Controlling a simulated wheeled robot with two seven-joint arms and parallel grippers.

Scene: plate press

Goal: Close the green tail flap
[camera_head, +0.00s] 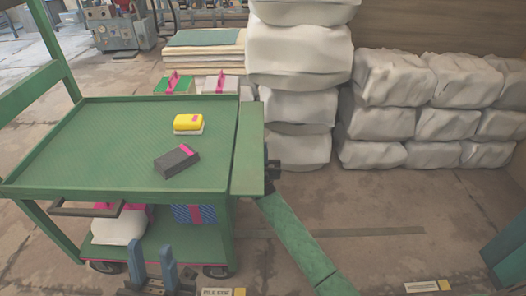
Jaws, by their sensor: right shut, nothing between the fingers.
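The green tail flap (250,150) is a narrow panel along the right end of the green cart (90,140). It extends outward from that end; its exact tilt is hard to tell. My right gripper (273,172) is a dark shape right at the flap's outer edge, partly hidden behind it. It is shut and empty; whether it touches the flap is unclear. My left gripper (154,264) is low in front of the cart, its two blue fingers apart with nothing between them.
A yellow-and-white block (188,124) and a dark grey block (176,161) lie on the cart top. White sacks (300,110) are stacked behind the flap, more (430,110) along the wall. A dark handle (85,209) juts from the cart's front. Floor at right is mostly clear.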

